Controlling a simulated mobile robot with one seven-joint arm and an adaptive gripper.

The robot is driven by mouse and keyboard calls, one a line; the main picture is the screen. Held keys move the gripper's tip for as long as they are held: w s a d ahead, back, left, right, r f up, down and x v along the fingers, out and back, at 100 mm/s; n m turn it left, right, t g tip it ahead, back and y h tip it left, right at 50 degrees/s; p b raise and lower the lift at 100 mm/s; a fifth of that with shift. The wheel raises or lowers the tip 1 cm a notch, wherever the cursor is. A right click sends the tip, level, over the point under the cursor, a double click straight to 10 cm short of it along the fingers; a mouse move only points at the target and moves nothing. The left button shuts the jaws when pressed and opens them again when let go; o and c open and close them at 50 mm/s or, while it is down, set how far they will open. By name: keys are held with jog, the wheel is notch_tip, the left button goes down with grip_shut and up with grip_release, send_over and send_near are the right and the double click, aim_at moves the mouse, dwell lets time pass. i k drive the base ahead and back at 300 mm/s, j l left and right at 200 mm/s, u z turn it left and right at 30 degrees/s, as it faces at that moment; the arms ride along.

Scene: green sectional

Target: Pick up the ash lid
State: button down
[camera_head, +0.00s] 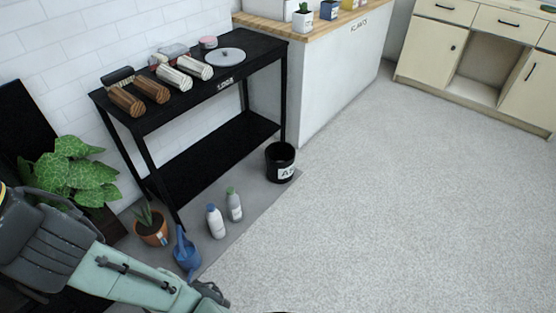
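A round grey lid (225,57) with a small knob lies flat near the right end of the black table's top (215,73). It looks like the ash lid. A black bucket (271,163) with a white label starting "AS" stands open on the floor by the table's right front leg. My gripper (212,294) is low at the bottom edge of the view, far below and in front of the lid. It is small and dark, and its fingers cannot be made out.
Wooden and white rolls (171,77), brushes and a pink-topped tin (208,43) share the tabletop. Two bottles (216,222), a blue watering can (187,252) and a potted plant (151,227) stand on the grey mat. The floor to the right is clear.

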aim_at(232, 57)
jog(key=i+l+u, duration=0.2)
jog(key=i+l, duration=0.2)
jog(key=i, duration=0.45)
jog(key=i+l+u, duration=0.2)
jog(key=i+l, duration=0.3)
jog(key=i, duration=0.3)
jog(key=i+l+u, duration=0.2)
jog(key=i+l, duration=0.45)
jog(key=i, duration=0.1)
